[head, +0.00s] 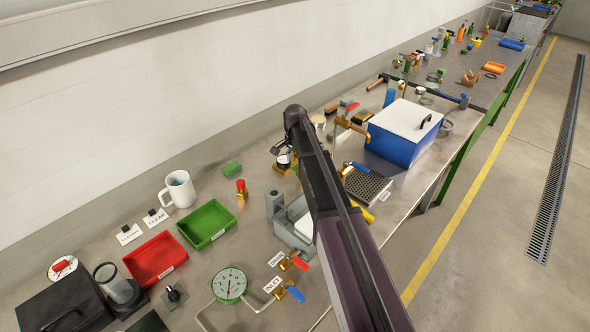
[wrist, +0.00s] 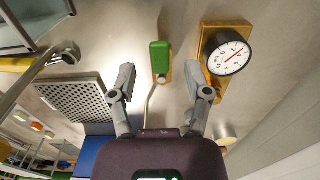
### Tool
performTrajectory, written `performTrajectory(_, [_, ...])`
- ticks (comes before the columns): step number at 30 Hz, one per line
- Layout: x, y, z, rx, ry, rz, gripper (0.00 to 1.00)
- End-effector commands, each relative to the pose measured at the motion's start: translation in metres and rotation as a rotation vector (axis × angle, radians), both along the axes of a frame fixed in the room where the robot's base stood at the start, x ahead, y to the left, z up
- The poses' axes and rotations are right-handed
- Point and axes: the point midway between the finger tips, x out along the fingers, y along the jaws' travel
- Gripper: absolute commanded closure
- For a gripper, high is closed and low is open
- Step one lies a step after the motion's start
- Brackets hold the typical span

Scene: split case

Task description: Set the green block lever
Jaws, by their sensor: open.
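The green block lever (wrist: 160,57) shows in the wrist view as an upright green block on a small brass-coloured base. A pale cable or pipe runs from near its base towards my gripper. My gripper (wrist: 158,82) is open and empty. Its two grey fingers are spread to either side of the lever's line, with the lever beyond the gap between the tips. I see no contact. In the head view I cannot make out this lever or my fingertips; my arm covers much of that area.
A dial gauge (wrist: 229,54) on a brass-coloured block stands close right of the lever. A perforated drip tray (wrist: 75,101) and a brass tap (wrist: 47,60) are on the left. In the head view, a blue case (head: 393,145) and red (head: 153,259) and green (head: 207,224) trays share the bench.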

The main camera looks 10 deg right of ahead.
Motion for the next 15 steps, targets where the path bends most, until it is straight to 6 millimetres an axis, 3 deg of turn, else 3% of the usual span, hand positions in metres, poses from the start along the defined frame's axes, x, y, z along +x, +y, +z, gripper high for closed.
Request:
performTrajectory(6, [0.0, 0.0, -0.016, 0.0, 0.0, 0.0, 0.37])
performTrajectory(15, [0.0, 0.0, -0.02, 0.0, 0.0, 0.0, 0.37])
